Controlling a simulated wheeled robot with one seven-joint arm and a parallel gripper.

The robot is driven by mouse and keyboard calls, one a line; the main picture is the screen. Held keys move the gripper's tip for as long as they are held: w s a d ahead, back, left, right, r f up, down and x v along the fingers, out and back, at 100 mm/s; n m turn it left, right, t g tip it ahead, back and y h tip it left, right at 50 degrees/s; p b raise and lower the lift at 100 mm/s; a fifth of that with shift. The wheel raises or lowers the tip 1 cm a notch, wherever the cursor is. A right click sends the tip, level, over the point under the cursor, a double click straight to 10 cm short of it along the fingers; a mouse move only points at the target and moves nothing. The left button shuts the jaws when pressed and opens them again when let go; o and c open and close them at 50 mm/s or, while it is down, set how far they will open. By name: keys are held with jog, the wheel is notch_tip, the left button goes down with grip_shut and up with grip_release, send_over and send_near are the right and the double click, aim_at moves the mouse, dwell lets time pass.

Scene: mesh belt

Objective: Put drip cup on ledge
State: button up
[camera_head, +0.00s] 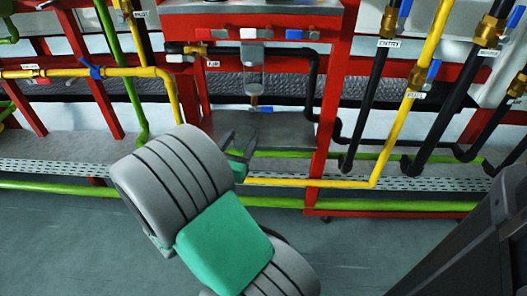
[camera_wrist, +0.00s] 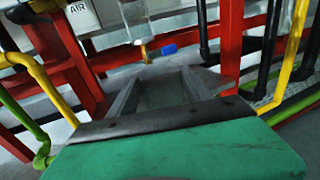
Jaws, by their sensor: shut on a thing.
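My gripper (camera_head: 236,148) reaches toward the red frame, its dark fingers at the near left edge of a grey metal ledge (camera_head: 285,132). In the wrist view the two grey fingers (camera_wrist: 160,92) point away from me, spread around a dull grey-green patch. The drip cup seems to be this patch between the fingers, but its outline is hard to make out. My own arm hides part of it in the head view. The ledge lies under a valve with a blue handle (camera_head: 261,108). I cannot tell whether the cup touches the ledge.
Red frame posts (camera_head: 328,120) stand on both sides of the ledge. A black pipe (camera_head: 312,85) runs down at its right. A yellow pipe (camera_head: 300,182) and green pipes cross low in front. Yellow and black pipes with valves crowd the right. The floor (camera_head: 60,245) is clear.

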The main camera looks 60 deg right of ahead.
jog(key=s+d+f+m+g, duration=0.1)
jog(key=s+d+f+g, duration=0.1)
jog(key=s+f, duration=0.15)
jog(key=d, duration=0.6)
jog(key=d+p, duration=0.1)
jog(key=d, duration=0.5)
jog(key=w+d+p, duration=0.1)
jog(key=d, duration=0.4)
jog(key=shift+d+r, duration=0.2)
jog(key=shift+d, duration=0.2)
notch_tip(320, 180, down, 3)
jog(key=b, duration=0.2)
jog(key=shift+w+b, duration=0.1)
jog(key=shift+b, duration=0.2)
jog(key=shift+f+b, duration=0.3)
jog(key=shift+f, duration=0.1)
jog(key=shift+r, duration=0.25)
jog(key=o, duration=1.3)
jog(key=shift+f, duration=0.15)
